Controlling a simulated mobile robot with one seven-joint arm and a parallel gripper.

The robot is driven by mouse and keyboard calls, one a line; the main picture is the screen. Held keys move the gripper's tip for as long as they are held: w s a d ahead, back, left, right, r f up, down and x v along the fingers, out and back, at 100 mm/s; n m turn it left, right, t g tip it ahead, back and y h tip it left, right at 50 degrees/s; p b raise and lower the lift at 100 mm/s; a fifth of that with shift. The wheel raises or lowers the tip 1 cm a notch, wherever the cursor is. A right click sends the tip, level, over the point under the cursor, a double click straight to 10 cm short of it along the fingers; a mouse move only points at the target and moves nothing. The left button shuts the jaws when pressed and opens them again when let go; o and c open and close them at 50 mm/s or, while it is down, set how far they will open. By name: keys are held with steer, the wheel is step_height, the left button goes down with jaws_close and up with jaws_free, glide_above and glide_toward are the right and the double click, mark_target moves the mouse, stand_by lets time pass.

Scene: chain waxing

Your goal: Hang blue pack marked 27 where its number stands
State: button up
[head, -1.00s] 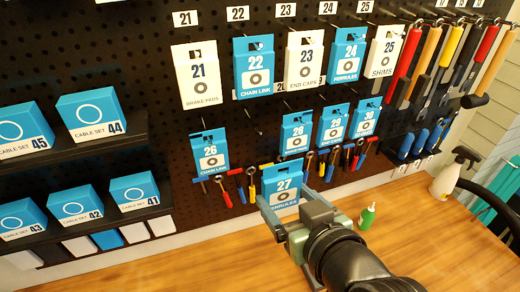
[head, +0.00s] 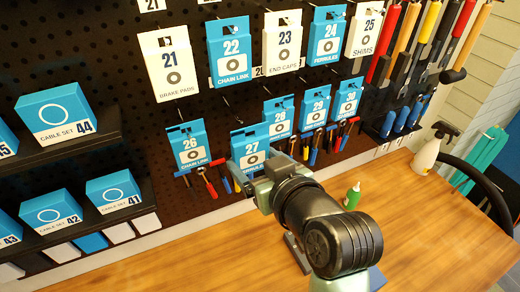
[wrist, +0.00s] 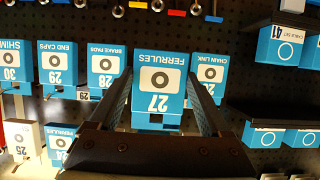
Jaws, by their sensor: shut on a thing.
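The blue pack marked 27 (head: 250,148), labelled Ferrules, is held upright in front of the pegboard (head: 105,60). My gripper (head: 252,170) is shut on it; in the wrist view the fingers press its two sides. The pack shows upside down there (wrist: 158,82). In the head view it is between the hanging blue pack 26 (head: 189,146) and pack 28 (head: 279,117). A bare hook (head: 237,112) sticks out just above it, below pack 22. I cannot make out a 27 number plate on the board. Whether the pack touches the hook is unclear.
Packs 21 (head: 173,65), 22 (head: 230,55) and several others hang above and to the right. Small tools hang low behind the pack. Shelves of cable-set boxes (head: 55,110) stand at left. A green bottle (head: 352,196) stands on the wooden bench (head: 200,255).

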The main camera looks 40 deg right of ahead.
steer(key=shift+w+d+f, duration=0.1)
steer(key=shift+w+d, duration=0.15)
steer(key=shift+w, duration=0.65)
steer(key=shift+w+d+r, duration=0.1)
steer(key=shift+w+d, duration=0.1)
steer(key=shift+w, duration=0.75)
steer(key=shift+w+d+f, duration=0.1)
steer(key=shift+w+d, duration=0.15)
steer(key=shift+w, duration=0.65)
steer(key=shift+b+x, duration=0.45)
steer(key=shift+x, duration=0.3)
steer(key=shift+d+f, duration=0.1)
steer(key=o, duration=1.2)
steer(key=shift+c, duration=0.2)
steer(key=b+v, duration=0.4)
steer(key=v, duration=0.9)
